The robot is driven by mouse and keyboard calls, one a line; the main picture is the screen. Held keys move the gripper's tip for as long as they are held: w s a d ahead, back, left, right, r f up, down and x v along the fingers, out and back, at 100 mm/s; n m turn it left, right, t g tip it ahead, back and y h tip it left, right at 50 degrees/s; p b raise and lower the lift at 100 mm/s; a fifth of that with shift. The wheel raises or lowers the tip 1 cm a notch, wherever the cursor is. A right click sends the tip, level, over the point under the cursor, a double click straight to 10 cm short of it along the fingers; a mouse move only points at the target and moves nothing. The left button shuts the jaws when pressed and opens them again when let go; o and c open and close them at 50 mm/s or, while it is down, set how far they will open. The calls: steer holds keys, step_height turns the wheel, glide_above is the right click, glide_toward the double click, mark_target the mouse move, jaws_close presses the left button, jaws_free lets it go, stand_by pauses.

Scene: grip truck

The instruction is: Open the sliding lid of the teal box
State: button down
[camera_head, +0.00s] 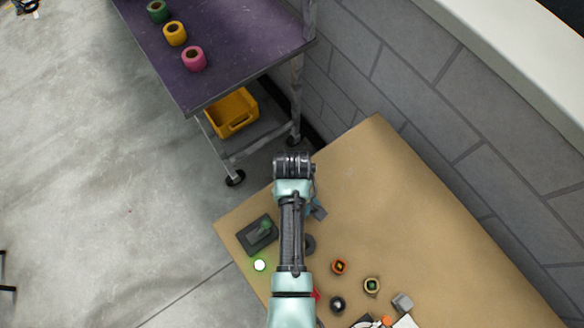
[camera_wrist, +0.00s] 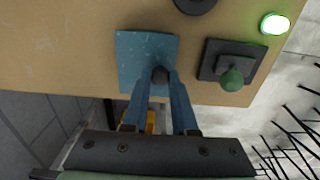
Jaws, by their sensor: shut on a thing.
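The teal box (camera_wrist: 135,48) shows in the wrist view as a blue-teal, roughly square top on the tan table. A small dark round knob (camera_wrist: 160,75) stands on it near its lower edge. My gripper (camera_wrist: 160,82) has its two blue fingers on either side of the knob and is shut on it. The lid looks closed, but I cannot clearly tell the lid from the box body. In the head view my arm covers most of the box, and only a bluish bit (camera_head: 313,206) shows beside my wrist.
A dark block with a green knob (camera_wrist: 231,78) stands beside the box, with a glowing green-white button (camera_head: 260,265) near it. An orange ring (camera_head: 339,267) and several small things lie nearer. A purple-topped cart (camera_head: 225,50) and a grey block wall (camera_head: 440,110) border the table.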

stand_by(0.3)
steer(key=w+d, duration=0.1)
steer(key=d, duration=0.1)
steer(key=w+d+b, duration=0.1)
steer(key=w+d, duration=0.1)
steer(key=w+d+b, duration=0.1)
steer(key=d, duration=0.1)
steer(key=shift+w+d, duration=0.1)
steer(key=shift+w, duration=0.2)
steer(key=c, duration=0.7)
jaws_free()
steer(key=shift+r, duration=0.1)
step_height(320, 180, up, 13)
